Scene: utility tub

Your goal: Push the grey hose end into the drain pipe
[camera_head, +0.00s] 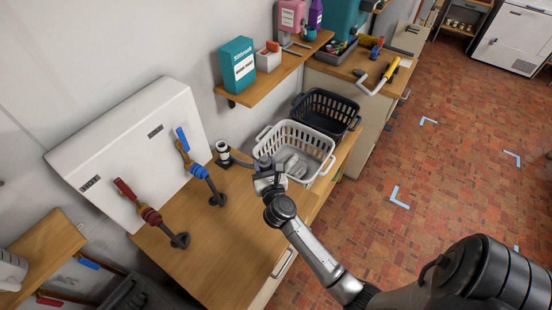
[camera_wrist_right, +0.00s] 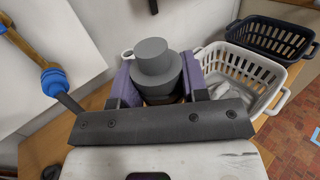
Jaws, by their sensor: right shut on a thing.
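My right gripper (camera_head: 265,168) is shut on the grey hose end, above the wooden counter and in front of the white basket. In the right wrist view, the stepped grey hose end (camera_wrist_right: 154,66) sits between the two purple finger pads of the gripper (camera_wrist_right: 155,85). The white drain pipe (camera_head: 222,148) stands upright by the wall, to the left of the gripper and apart from it. In the wrist view, a small part of a white ring, likely the pipe's rim (camera_wrist_right: 127,54), shows behind the hose end, which hides the rest. My left gripper is not in view.
A blue-handled tap (camera_head: 198,170) and a red-handled tap (camera_head: 150,215) stand left of the pipe. A white basket (camera_head: 312,141) and a dark basket (camera_head: 340,107) are behind the gripper. The wooden counter (camera_head: 215,235) is clear in front. A shelf (camera_head: 275,70) hangs above.

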